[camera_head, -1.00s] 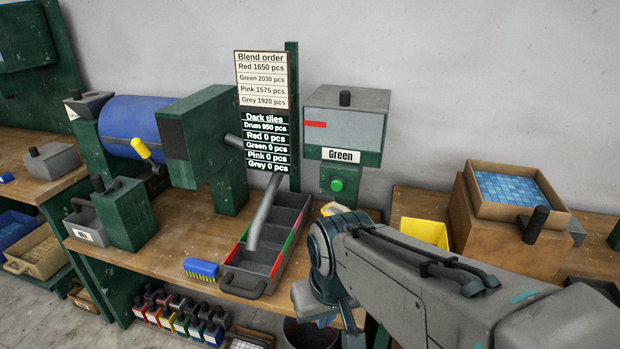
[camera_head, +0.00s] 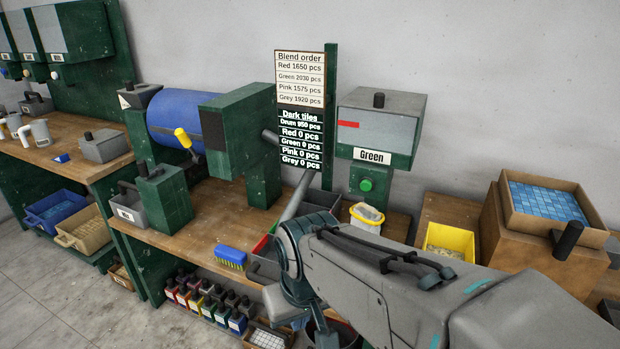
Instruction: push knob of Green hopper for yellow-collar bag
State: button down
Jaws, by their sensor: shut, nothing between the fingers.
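The Green hopper (camera_head: 391,108) stands against the wall, right of centre, a grey box with a red mark and a "Green" label. Its round green knob (camera_head: 366,184) is on the dark green post below the label. The yellow-collar bag (camera_head: 366,217), pale with a yellow rim, stands open on the bench below the knob, partly behind my arm. My arm reaches in from the lower right and bends down in front of the bench. My gripper's fingers cannot be made out; nothing of mine touches the knob.
A compartment tray (camera_head: 320,199) under the drum's spout is largely hidden by my arm. A yellow bin (camera_head: 450,238) and a box of blue tiles (camera_head: 545,204) stand at right. A blue brush (camera_head: 230,255) lies at the bench front. Bare bench (camera_head: 215,210) shows left of the tray.

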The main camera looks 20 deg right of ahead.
aim_at(366, 185)
jog(key=i, duration=0.3)
jog(key=z, duration=1)
